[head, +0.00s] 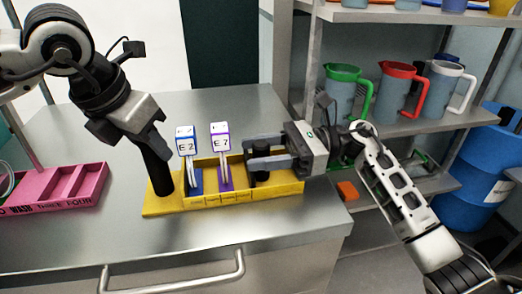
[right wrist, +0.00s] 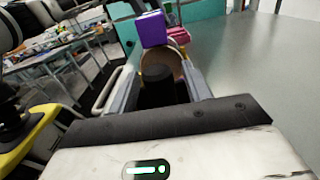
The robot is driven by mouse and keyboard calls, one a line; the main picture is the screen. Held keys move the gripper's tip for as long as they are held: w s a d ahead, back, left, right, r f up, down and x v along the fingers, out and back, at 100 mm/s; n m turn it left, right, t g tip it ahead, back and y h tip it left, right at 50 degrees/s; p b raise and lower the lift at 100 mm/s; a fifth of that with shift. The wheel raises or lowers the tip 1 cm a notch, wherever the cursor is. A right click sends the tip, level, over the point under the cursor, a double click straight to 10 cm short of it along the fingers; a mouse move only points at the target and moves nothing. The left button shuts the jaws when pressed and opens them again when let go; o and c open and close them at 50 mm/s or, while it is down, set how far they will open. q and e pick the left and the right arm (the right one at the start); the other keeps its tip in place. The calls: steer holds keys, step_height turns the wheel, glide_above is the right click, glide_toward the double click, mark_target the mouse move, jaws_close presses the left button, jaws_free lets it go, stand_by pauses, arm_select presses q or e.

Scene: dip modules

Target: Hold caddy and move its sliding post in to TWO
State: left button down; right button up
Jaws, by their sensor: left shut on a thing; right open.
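A long yellow caddy (head: 223,201) lies on the steel counter. A black upright handle (head: 158,173) stands at its left end, and my left gripper (head: 150,138) is shut on the handle's top. A blue module tagged E2 (head: 196,182) and a purple module tagged E7 (head: 225,180) stand in the caddy's middle slots. The black sliding post (head: 262,176) stands right of them. My right gripper (head: 262,156) is open with its fingers on either side of this post. In the right wrist view the post (right wrist: 157,82) shows between the fingers, apparently without a grip, with the purple module (right wrist: 152,30) beyond.
A pink tray (head: 85,190) with lettering on its front lies at the counter's left. The counter's right edge is near the caddy's right end. Shelves with green, red and white-lidded jugs (head: 397,95) and a blue barrel (head: 470,190) stand at right. The counter behind the caddy is clear.

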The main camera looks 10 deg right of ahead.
jaws_close()
steer(key=shift+a, duration=1.35)
jaws_free()
steer(key=d, duration=1.2)
